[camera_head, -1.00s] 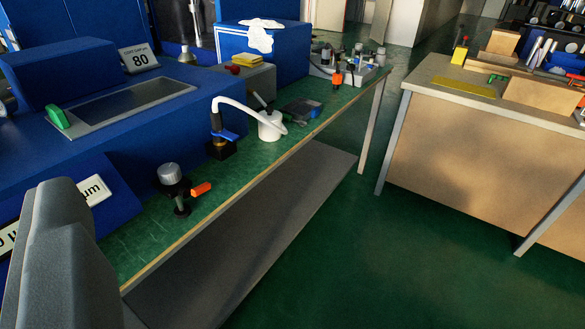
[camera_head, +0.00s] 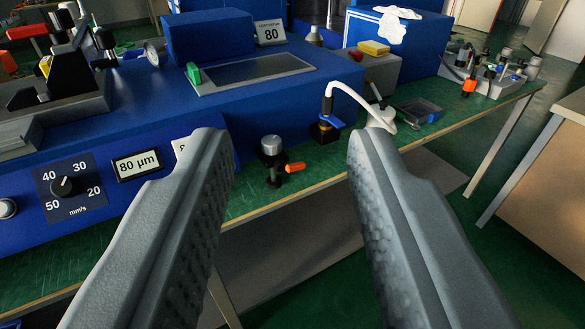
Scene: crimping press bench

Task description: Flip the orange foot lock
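The orange foot lock (camera_head: 294,167) is a small orange lever on the side of a dark foot with a grey knob on top (camera_head: 271,145). The foot stands on the green bench top near its front edge, in front of the blue machine. My gripper (camera_head: 282,150) is open and empty. Its two grey fingers stand wide apart, one on each side of the foot in the picture. The fingers look nearer the camera than the foot and do not appear to touch it.
The blue machine (camera_head: 130,185) with a dial (camera_head: 66,186) fills the left. A second bench (camera_head: 540,165) stands at the right, across green floor.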

